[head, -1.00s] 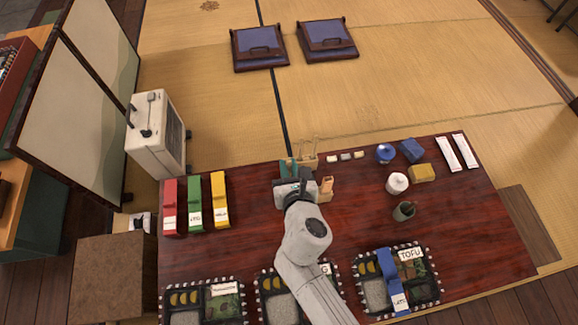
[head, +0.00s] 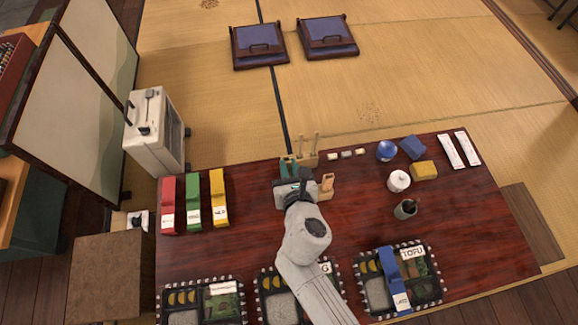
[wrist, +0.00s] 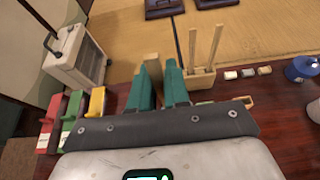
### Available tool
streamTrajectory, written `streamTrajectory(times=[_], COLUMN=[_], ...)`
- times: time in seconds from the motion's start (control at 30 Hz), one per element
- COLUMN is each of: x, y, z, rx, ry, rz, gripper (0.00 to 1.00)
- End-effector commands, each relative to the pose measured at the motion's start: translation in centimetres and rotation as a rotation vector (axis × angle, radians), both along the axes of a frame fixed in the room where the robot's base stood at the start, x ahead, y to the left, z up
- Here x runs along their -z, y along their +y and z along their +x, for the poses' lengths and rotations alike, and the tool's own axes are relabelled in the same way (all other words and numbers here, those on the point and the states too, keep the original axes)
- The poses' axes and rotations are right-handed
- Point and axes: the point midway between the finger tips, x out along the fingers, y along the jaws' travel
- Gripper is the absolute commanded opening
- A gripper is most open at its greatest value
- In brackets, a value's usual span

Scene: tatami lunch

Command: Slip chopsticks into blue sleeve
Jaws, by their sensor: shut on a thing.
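My gripper (wrist: 159,88) has teal fingers and is near the back edge of the table, just left of the wooden chopstick holder (wrist: 200,86). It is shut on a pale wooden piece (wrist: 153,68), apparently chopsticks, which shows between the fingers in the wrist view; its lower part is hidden. More chopsticks (wrist: 213,46) stand upright in the holder. In the head view my arm hides most of the gripper (head: 289,168). The blue sleeve (head: 392,277) lies across the TOFU bento box (head: 437,290) at the front right, with a white label at its near end.
Red (head: 168,204), green (head: 193,202) and yellow (head: 218,197) sleeves lie at the left. Two more bento boxes line the front edge. A dark cup (head: 405,209), white jar (head: 398,181), yellow block (head: 424,170) and blue items stand right. The table centre-right is fairly clear.

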Motion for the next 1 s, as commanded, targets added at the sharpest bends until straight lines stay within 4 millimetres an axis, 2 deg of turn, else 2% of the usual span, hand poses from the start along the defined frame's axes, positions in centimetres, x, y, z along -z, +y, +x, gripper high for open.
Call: streamTrajectory(times=[0.23, 0.27, 0.5, 0.57, 0.73, 1.0], x=[-0.03, -0.03, -0.02, -0.02, -0.02, -0.01], y=[0.01, 0.0, 0.0, 0.0, 0.01, 0.0], z=[0.01, 0.01, 0.0, 0.0, 0.0, -0.01], rx=[0.0, 0.0, 0.0, 0.0, 0.0, 0.0], ry=[0.0, 0.0, 0.0, 0.0, 0.0, 0.0], rz=[0.0, 0.0, 0.0, 0.0, 0.0, 0.0], gripper=[0.0, 0.18, 0.41, 0.46, 0.47, 0.71])
